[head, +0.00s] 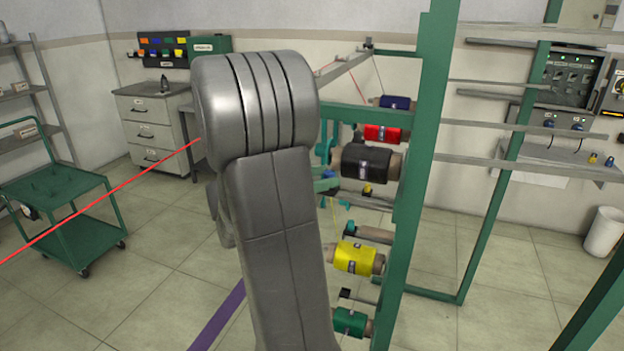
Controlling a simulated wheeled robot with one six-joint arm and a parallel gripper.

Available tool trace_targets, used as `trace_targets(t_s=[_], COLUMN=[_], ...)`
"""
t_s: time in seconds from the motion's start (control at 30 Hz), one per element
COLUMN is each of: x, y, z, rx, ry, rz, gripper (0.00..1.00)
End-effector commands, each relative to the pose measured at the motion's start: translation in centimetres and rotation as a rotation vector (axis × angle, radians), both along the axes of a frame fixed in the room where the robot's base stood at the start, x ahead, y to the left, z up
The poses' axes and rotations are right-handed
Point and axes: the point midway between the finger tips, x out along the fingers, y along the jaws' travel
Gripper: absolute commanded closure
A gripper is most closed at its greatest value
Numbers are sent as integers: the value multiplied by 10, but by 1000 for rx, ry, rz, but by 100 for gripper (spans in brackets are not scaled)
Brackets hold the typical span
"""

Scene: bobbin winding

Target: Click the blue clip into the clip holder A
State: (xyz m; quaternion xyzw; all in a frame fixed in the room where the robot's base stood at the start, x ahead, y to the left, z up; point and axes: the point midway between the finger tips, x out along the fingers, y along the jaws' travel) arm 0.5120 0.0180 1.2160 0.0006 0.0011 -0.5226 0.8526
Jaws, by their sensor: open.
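My grey arm fills the middle of the head view, and my gripper is hidden behind it. I cannot make out the blue clip for certain. A small blue part (326,184) shows just right of my arm, partly covered by it, beside teal machine parts (327,143). I cannot tell whether it is the clip. The clip holder A cannot be picked out; its label is not readable here. Coloured pieces sit on a dark wall rack (150,38) at the back left, too small to identify.
A green frame (425,150) stands right of my arm, with dark blue (396,102), red (382,133), black (366,162), yellow (355,257) and green (349,322) bobbins. A red thread (100,205) crosses the left side. A green cart (60,190) stands left. Floor between is clear.

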Motion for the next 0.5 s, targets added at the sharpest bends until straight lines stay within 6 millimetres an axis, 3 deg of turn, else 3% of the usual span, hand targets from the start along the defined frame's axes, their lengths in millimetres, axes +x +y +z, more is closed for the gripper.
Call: trace_targets(t_s=[0.17, 0.5], x=[-6, -32], y=[13, 67], z=[-1, -2], rx=[1, 1], ry=[-2, -2], rz=[3, 6], gripper=[54, 54])
